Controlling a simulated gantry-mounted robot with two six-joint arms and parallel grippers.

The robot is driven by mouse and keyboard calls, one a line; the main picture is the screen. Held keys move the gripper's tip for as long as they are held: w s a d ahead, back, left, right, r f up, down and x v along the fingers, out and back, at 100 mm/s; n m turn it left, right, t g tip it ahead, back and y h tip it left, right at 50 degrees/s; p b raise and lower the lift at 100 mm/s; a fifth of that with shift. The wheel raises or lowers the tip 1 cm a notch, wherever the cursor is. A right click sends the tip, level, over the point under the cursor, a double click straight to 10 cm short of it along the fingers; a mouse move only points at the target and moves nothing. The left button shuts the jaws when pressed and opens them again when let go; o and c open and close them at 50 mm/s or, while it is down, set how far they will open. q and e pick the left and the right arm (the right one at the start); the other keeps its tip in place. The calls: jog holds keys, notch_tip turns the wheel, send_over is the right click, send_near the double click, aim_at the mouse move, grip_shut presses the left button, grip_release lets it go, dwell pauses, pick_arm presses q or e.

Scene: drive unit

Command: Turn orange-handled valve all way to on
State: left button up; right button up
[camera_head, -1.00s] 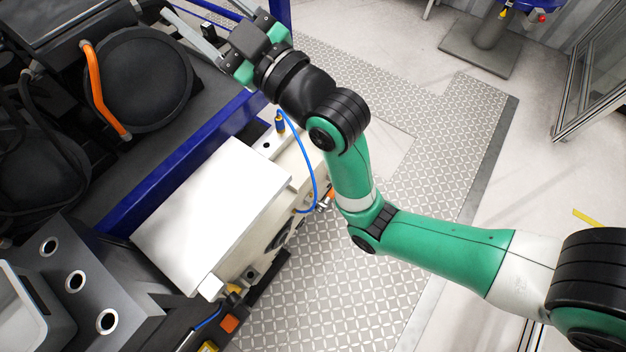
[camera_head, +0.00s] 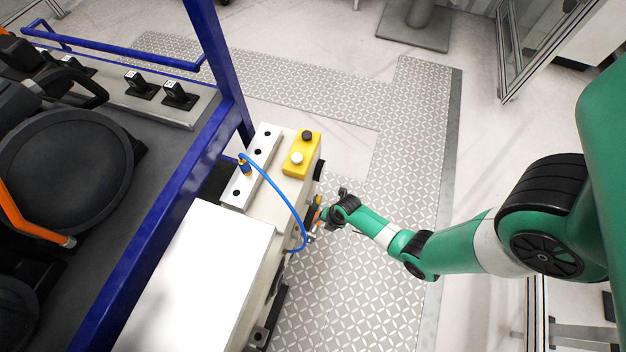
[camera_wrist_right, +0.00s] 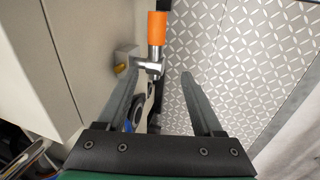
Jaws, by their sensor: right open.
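The orange-handled valve (camera_wrist_right: 154,58) sits on the side face of the pale cabinet, with a metal stem and a brass-coloured fitting. In the right wrist view its orange handle points up the picture, just beyond the fingertips. My right gripper (camera_wrist_right: 160,78) is open and empty, with the valve's metal stem roughly between the fingertip lines. I cannot tell whether a finger touches the valve. My left gripper is not in view.
The patterned floor plate (camera_head: 400,150) right of the cabinet is clear.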

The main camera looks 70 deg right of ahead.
jog(key=b, duration=0.5)
send_over(316, 225)
jog(key=s, duration=0.2)
jog(key=s+x, duration=0.1)
jog(key=x, duration=0.3)
jog(key=b+x, duration=0.4)
jog(key=x, duration=0.3)
jog(key=shift+w, duration=0.1)
jog(key=shift+a, duration=0.1)
jog(key=shift+r, duration=0.1)
grip_shut()
